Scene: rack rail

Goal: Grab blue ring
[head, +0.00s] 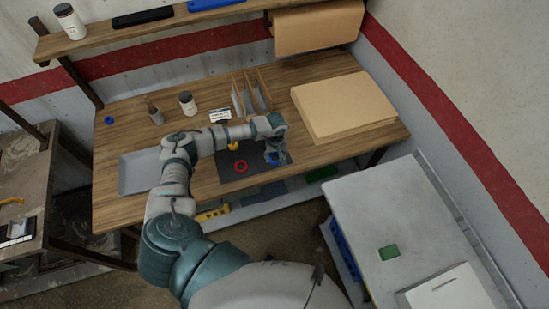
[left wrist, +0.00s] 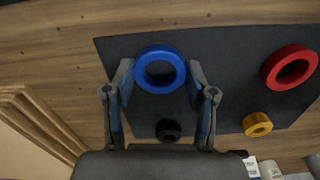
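The blue ring (left wrist: 160,84) lies on the dark mat (left wrist: 222,70) in the left wrist view. My left gripper (left wrist: 160,78) is open, with one finger on each side of the ring's near half. I cannot tell whether the fingers touch it. In the head view my left gripper (head: 274,154) points down over the right part of the mat and largely hides the ring there. My right gripper is not in view.
A red ring (head: 240,172), a yellow ring (left wrist: 257,131) and a black ring (left wrist: 168,137) share the mat. A grey tray (head: 137,184) is left, stacked boards (head: 340,100) are right, and file dividers (head: 250,92) stand behind. Another small blue ring (head: 109,120) sits far left.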

